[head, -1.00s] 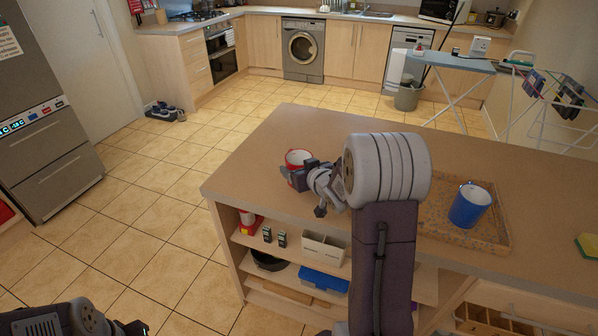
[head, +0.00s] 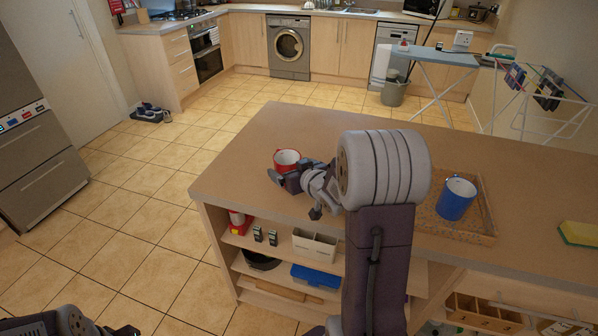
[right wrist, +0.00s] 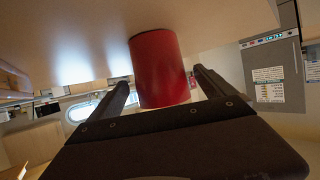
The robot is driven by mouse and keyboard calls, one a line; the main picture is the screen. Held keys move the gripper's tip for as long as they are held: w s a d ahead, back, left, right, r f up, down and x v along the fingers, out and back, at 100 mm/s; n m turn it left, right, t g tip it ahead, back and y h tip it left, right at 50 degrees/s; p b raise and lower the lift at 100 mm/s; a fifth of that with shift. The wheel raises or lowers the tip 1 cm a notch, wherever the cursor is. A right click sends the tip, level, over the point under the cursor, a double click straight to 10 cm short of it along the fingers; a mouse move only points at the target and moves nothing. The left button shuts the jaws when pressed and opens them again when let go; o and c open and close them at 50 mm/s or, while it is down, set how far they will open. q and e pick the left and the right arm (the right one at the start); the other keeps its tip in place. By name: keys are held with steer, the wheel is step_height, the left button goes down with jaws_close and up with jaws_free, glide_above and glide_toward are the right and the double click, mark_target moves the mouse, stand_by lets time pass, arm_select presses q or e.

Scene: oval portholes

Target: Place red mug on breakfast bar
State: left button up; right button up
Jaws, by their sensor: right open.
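The red mug (head: 287,160) stands upright on the breakfast bar (head: 262,135), near its left end. My right gripper (head: 285,181) is low over the bar at the mug's near side. In the right wrist view the mug (right wrist: 160,70) shows between the two spread fingers of the open right gripper (right wrist: 164,86), with a gap on each side. Its handle is hidden. My left gripper (head: 122,330) is barely in view at the bottom left, away from the bar; its jaws are not clear.
A blue mug (head: 456,198) stands on a wooden tray (head: 484,236) to the right of my right arm. A yellow-green sponge (head: 578,233) lies farther right. Shelves under the bar hold a caddy (head: 314,246) and a blue box (head: 318,277). The bar beyond the red mug is clear.

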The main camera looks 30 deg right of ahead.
steer(key=p+v, duration=0.1)
steer(key=v, duration=0.6)
steer(key=shift+s+r, duration=0.15)
steer(key=shift+r, duration=0.15)
steer(key=shift+s+f+b, duration=0.3)
steer(key=shift+b, duration=0.7)
steer(key=shift+s+a+r+b, duration=0.1)
steer(key=shift+s+r+b, duration=0.4)
steer(key=shift+s, duration=0.1)
